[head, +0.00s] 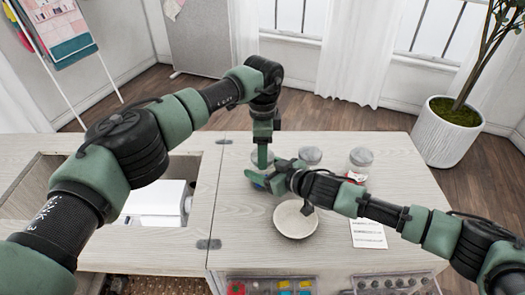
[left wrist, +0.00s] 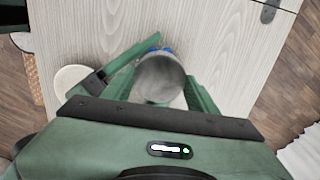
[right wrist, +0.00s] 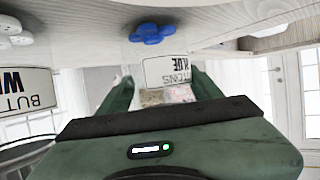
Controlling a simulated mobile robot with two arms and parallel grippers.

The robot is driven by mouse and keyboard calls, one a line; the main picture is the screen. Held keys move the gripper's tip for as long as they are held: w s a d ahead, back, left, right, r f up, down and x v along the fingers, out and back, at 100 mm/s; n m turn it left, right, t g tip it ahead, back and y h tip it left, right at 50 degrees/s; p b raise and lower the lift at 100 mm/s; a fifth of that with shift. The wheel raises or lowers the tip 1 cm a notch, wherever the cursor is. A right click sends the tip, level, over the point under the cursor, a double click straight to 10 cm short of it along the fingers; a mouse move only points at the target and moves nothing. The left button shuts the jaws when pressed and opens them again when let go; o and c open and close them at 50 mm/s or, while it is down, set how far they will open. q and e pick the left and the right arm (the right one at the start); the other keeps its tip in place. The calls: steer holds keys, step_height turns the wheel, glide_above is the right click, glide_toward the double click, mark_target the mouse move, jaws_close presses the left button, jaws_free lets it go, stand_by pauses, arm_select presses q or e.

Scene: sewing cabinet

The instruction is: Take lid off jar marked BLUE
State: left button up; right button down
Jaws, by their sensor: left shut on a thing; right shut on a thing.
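The jar with blue pieces (head: 258,187) stands at the left of three jars on the tabletop, largely hidden by my grippers. Its round grey lid (left wrist: 160,78) fills the space between my left gripper's fingers in the left wrist view. My left gripper (head: 263,160) comes down from above and is shut on the lid. My right gripper (head: 275,172) comes in from the right and is shut on the jar's clear body. In the right wrist view, a label (right wrist: 165,70) shows upside down, its lower word unclear, near blue pieces (right wrist: 152,33). I cannot tell whether lid and jar are apart.
A middle jar (head: 310,156) and a right jar with red contents (head: 358,160) stand close by. A pale round dish (head: 295,220) sits in front. A white printed card (head: 368,234) lies at right. An open cabinet well (head: 150,200) is at left.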

arm_select(q)
steer(key=shift+r, duration=0.15)
steer(key=shift+r, duration=0.9)
steer(key=shift+r, duration=2.05)
arm_select(e)
steer(key=shift+c, duration=1.1)
jaws_free()
